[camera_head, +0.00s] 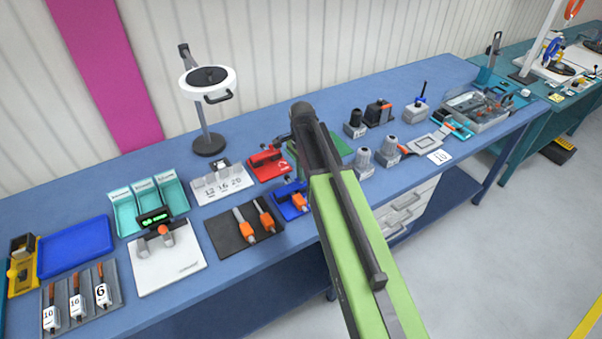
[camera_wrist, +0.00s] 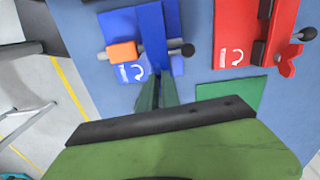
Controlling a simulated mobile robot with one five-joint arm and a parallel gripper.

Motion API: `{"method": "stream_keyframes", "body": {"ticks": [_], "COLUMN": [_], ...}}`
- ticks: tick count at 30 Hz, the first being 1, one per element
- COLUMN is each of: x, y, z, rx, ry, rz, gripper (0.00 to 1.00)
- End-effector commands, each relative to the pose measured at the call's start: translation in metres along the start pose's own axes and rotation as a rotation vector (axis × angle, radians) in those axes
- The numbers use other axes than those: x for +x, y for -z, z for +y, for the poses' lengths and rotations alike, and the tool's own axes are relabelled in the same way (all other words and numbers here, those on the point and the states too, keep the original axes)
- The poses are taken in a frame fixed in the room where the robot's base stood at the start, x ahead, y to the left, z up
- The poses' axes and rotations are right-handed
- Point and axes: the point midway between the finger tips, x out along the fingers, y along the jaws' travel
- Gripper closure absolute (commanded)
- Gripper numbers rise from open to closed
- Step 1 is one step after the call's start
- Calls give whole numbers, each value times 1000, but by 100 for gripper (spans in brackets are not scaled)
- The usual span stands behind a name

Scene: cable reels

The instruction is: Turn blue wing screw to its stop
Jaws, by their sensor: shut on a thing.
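The blue clamp fixture (camera_wrist: 150,30) is at the top middle of the wrist view, with an orange block (camera_wrist: 122,52) on its left and a bar ending in a dark ball knob. In the head view the blue fixture (camera_head: 289,194) is left of my arm, and my gripper is hidden behind the arm.
A red fixture (camera_wrist: 235,35) with a red wing screw (camera_wrist: 288,67) stands to the right in the wrist view. A green plate (camera_wrist: 230,90) lies below it. A dark mat (camera_head: 232,239) with orange-handled tools lies left of the blue fixture on the blue bench.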

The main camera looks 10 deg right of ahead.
Motion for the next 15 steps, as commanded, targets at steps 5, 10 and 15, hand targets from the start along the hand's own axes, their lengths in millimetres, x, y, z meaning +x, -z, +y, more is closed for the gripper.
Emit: {"method": "stream_keyframes", "body": {"ticks": [5, 10, 15], "x": [0, 0, 0], "y": [-1, -1, 0], "z": [2, 2, 2], "rx": [56, 80, 86], "ry": [-5, -5, -5], "rz": [-2, -2, -2], "gripper": [100, 100, 100]}}
